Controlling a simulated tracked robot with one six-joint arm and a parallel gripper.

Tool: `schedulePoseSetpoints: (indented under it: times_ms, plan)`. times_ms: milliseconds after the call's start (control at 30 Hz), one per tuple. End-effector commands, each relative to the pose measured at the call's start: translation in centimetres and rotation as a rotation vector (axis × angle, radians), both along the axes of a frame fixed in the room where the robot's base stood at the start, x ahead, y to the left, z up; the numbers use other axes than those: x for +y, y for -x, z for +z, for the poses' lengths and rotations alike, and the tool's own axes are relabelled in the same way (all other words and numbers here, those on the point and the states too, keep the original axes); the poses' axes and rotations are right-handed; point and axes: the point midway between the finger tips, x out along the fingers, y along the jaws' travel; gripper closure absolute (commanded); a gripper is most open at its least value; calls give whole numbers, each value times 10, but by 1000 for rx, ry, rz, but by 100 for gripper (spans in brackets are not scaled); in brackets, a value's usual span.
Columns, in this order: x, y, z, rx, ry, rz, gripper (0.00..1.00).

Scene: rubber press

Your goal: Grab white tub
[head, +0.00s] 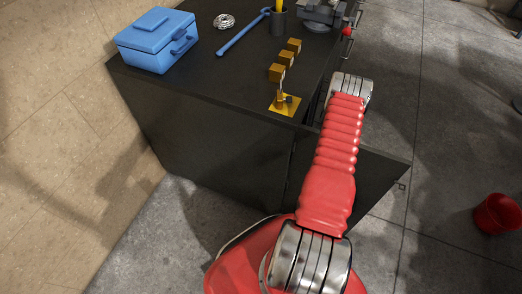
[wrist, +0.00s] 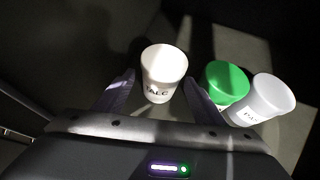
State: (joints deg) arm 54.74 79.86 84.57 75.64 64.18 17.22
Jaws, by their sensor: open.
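In the wrist view, a white tub (wrist: 163,73) with a dark label, which seems to read "TALC", stands between the two fingers of my gripper (wrist: 159,80). The fingers are spread on either side of it, open. I cannot tell whether either finger touches the tub. A green-topped tub (wrist: 225,80) stands just right of the right finger. A second pale tub (wrist: 262,97), also labelled, stands beside the green one. In the head view, my gripper and the tubs are hidden; my red arm reaches to the bench front.
The tubs stand in a dark, shadowed space with patches of light. A red bucket (head: 496,214) stands on the floor at right.

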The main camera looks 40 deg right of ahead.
Motion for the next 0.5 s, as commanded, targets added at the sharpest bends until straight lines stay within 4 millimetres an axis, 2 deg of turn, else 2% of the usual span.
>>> schedulePoseSetpoints:
  times_ms: [167,500]
  plan:
    - [5,-6,-4,0,-1,2,36]
    - [28,-33,-24,1,-1,2,36]
